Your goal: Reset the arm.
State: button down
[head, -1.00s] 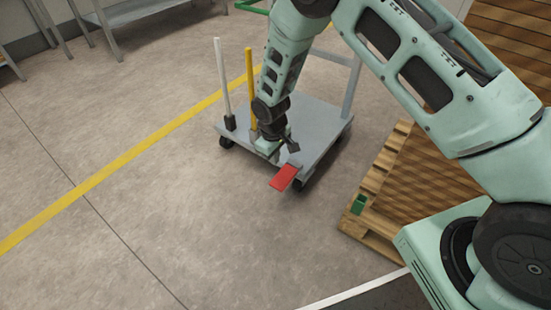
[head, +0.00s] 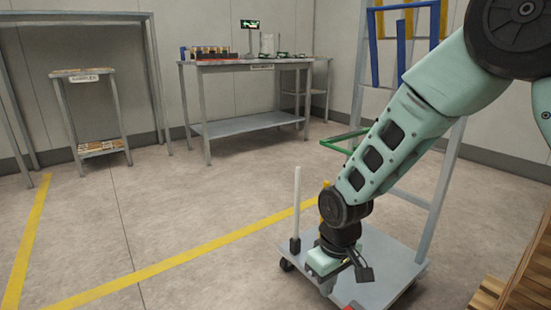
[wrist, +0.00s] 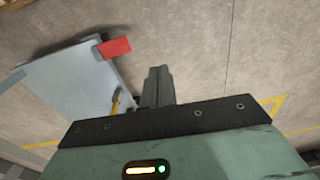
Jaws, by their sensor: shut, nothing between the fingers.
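My gripper (wrist: 158,82) is shut with nothing between its fingers in the wrist view. In the head view, my gripper (head: 326,284) hangs at the low end of my arm, pointing down over the near edge of the grey platform cart (head: 385,255). Its fingertips are hard to make out there. The cart's deck (wrist: 65,85) lies left of the fingers in the wrist view, with its red tab (wrist: 115,47) near the fingers but apart from them.
A white post (head: 297,205) and a yellow post (head: 325,200) stand on the cart. Wooden slats (head: 525,275) lie at the right. A workbench (head: 250,65) and a small stand (head: 88,110) are farther back. The floor at left is clear.

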jog(key=s+d+r+p, duration=0.1)
jog(key=s+d+r, duration=0.1)
jog(key=s+r, duration=0.75)
jog(key=s+d+r+p, duration=0.1)
jog(key=s+r, duration=0.5)
jog(key=s, duration=0.7)
notch_tip(320, 180, up, 36)
jog(key=p, duration=3.6)
jog(key=shift+w+r+n+p, duration=0.2)
jog(key=shift+n+p, duration=0.1)
jog(key=shift+n, duration=0.1)
jog(key=shift+a, duration=0.1)
